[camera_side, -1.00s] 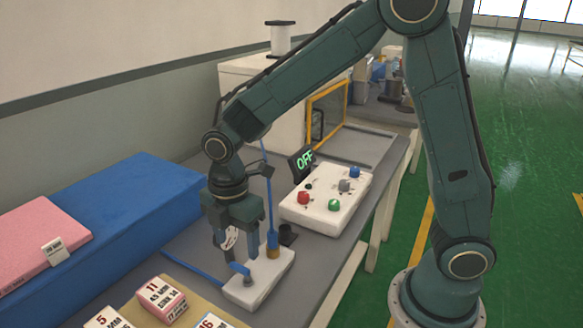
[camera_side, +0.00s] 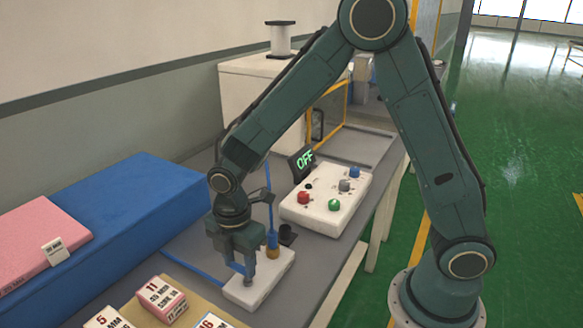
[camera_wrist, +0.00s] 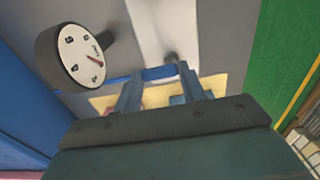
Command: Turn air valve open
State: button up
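The air valve is a white block (camera_side: 262,283) with a blue handle (camera_side: 237,268) on the grey bench, with blue tubing and a brass fitting (camera_side: 273,252). My gripper (camera_side: 239,274) points down over the handle. In the wrist view my gripper (camera_wrist: 160,84) has its two fingers apart, with the blue handle (camera_wrist: 159,72) between them. Whether the fingers press on the handle is not clear. A round dial gauge (camera_wrist: 82,57) with a red needle shows at the upper left of the wrist view. The green display (camera_side: 304,159) reads OFF.
A white control box (camera_side: 322,212) with red, green, grey and blue knobs stands behind the valve. A blue mattress (camera_side: 130,215) with a pink slab (camera_side: 35,238) lies at left. Labelled blocks (camera_side: 160,298) sit in front. A white cabinet (camera_side: 262,100) stands behind.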

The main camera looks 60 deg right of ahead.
jog(key=c, duration=0.3)
jog(key=shift+m, duration=0.5)
jog(key=m, duration=0.3)
jog(key=shift+d+m, duration=0.3)
jog(key=m, duration=0.4)
jog(key=shift+s+d, duration=0.2)
jog(key=shift+d, duration=0.1)
jog(key=m, duration=0.5)
jog(key=shift+s+d, duration=0.15)
jog(key=shift+s, duration=0.1)
jog(key=m, duration=0.4)
jog(key=shift+s, duration=0.3)
jog(key=shift+m, duration=0.3)
